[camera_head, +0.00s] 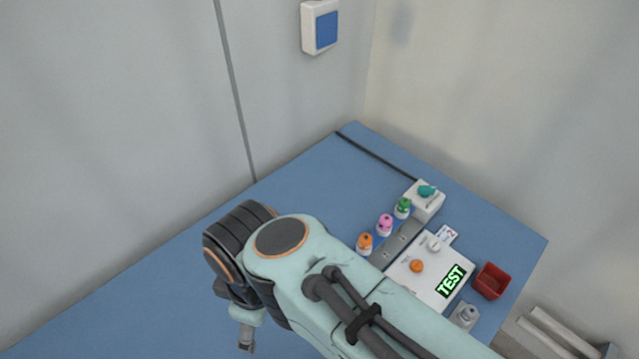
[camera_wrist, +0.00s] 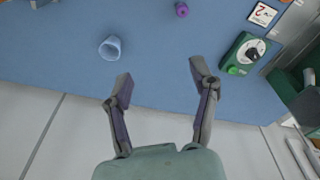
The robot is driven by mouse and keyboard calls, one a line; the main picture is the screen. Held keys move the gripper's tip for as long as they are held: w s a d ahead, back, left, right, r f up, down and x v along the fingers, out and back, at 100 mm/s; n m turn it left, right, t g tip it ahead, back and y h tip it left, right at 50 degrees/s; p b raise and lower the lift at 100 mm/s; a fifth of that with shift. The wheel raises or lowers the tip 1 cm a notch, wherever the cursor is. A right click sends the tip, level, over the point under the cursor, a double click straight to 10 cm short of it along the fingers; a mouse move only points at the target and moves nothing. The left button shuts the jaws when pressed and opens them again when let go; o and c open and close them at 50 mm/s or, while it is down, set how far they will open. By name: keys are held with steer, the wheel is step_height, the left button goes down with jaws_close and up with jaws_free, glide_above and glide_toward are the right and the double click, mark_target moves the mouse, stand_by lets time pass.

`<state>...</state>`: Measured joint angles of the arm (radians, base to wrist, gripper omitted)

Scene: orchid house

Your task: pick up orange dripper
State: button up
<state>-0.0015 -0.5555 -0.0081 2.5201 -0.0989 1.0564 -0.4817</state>
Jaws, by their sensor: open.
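The orange dripper (camera_head: 365,243) is a small bottle with an orange top. It stands on the blue table in the head view, at the near left end of a row with a pink-topped bottle (camera_head: 385,225) and a green-topped one (camera_head: 403,208). My gripper (camera_wrist: 160,80) is open and empty in the wrist view, its two fingers well apart. In the head view its end (camera_head: 246,342) shows at the lower left, well away from the orange dripper. I do not make out the orange dripper in the wrist view.
A white device (camera_head: 430,285) with an orange knob and a "TEST" display lies right of the bottles. A red box (camera_head: 491,281) stands beyond it. The wrist view shows a pale blue cup (camera_wrist: 110,47), a purple item (camera_wrist: 182,10) and a green device (camera_wrist: 241,55). The table's left part is clear.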

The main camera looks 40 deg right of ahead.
steer(key=w+d+r+n+t+h, duration=0.1)
steer(key=w+d+n, duration=0.3)
steer(key=w, duration=0.3)
steer(key=m+g, duration=0.2)
steer(key=m, duration=0.3)
glide_above(367, 238)
step_height(367, 238, down, 10)
steer(key=shift+w+a+r, duration=0.1)
steer(key=shift+r, duration=0.1)
step_height(367, 238, down, 6)
steer(key=shift+r, duration=0.15)
steer(key=shift+f, duration=0.45)
steer(key=c, duration=0.9)
